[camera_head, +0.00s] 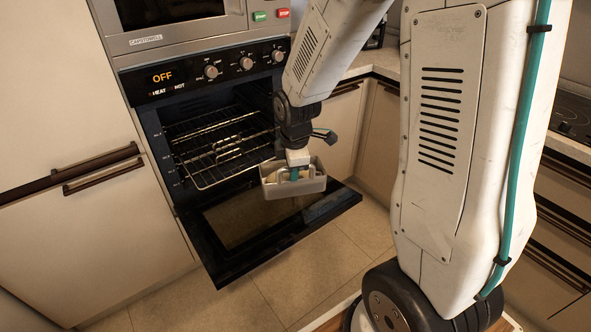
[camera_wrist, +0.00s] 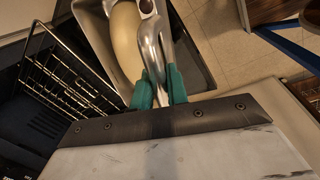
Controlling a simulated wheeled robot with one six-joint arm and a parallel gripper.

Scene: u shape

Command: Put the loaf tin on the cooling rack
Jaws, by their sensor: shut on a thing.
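The loaf tin (camera_head: 298,189) is a grey rectangular pan held in the air above the open oven door in the head view. My gripper (camera_head: 293,175) points down into the tin from above. In the wrist view its teal fingertips (camera_wrist: 159,92) are shut on a shiny metal handle of the tin. The tin looks roughly level. I cannot identify a cooling rack in either view.
The oven door (camera_head: 260,222) hangs open below the tin. Wire oven racks (camera_head: 222,150) are inside the oven, and the panel reads OFF. A counter (camera_head: 375,62) runs behind my arm at the right, with a hob (camera_head: 572,118) further right. Tiled floor (camera_head: 315,262) lies in front of the door.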

